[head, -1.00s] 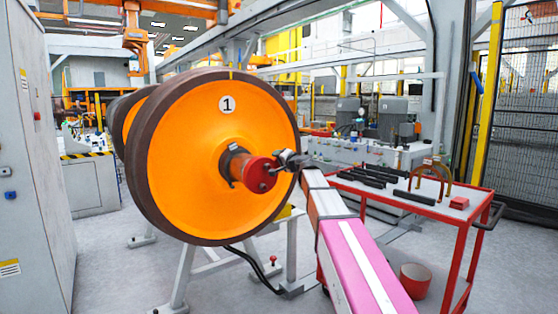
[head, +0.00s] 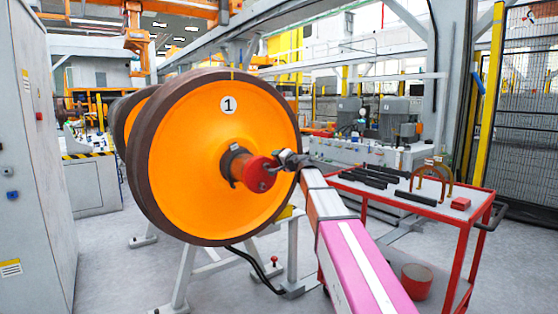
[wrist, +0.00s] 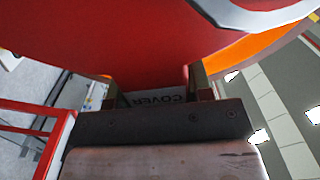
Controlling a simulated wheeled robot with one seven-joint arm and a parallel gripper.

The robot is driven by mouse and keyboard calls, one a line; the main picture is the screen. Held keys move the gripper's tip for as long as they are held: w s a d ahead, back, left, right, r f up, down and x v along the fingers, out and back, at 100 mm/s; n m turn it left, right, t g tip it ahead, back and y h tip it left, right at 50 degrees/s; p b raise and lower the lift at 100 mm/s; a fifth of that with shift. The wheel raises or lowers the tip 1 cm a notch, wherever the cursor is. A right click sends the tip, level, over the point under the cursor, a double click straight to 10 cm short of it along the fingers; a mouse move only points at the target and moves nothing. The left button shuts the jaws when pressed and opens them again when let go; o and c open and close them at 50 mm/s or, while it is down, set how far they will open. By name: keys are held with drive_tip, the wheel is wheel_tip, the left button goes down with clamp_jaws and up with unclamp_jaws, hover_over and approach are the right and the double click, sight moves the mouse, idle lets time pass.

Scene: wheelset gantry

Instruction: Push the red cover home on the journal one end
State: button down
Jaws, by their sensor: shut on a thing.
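The red cover (head: 259,174) sits on the end of the journal, at the hub of the large orange wheel (head: 190,150) marked 1. A dark collar (head: 232,163) shows on the journal behind the cover. My gripper (head: 284,161) is at the right side of the cover and shut on it. In the wrist view the cover (wrist: 150,45) fills the upper middle, and my gripper (wrist: 158,98) has its two fingers on either side of a tab lettered COVER. How far the cover is seated on the journal cannot be told.
A red trolley (head: 440,208) with black bars, a horseshoe-shaped part and a small red block stands at the right. A grey stand (head: 180,280) is under the wheel. A grey cabinet (head: 30,160) is at the left.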

drive_tip(key=shift+x, duration=1)
drive_tip(key=shift+c, duration=2.3)
unclamp_jaws()
drive_tip(key=v, duration=1)
drive_tip(key=shift+s+d, duration=0.3)
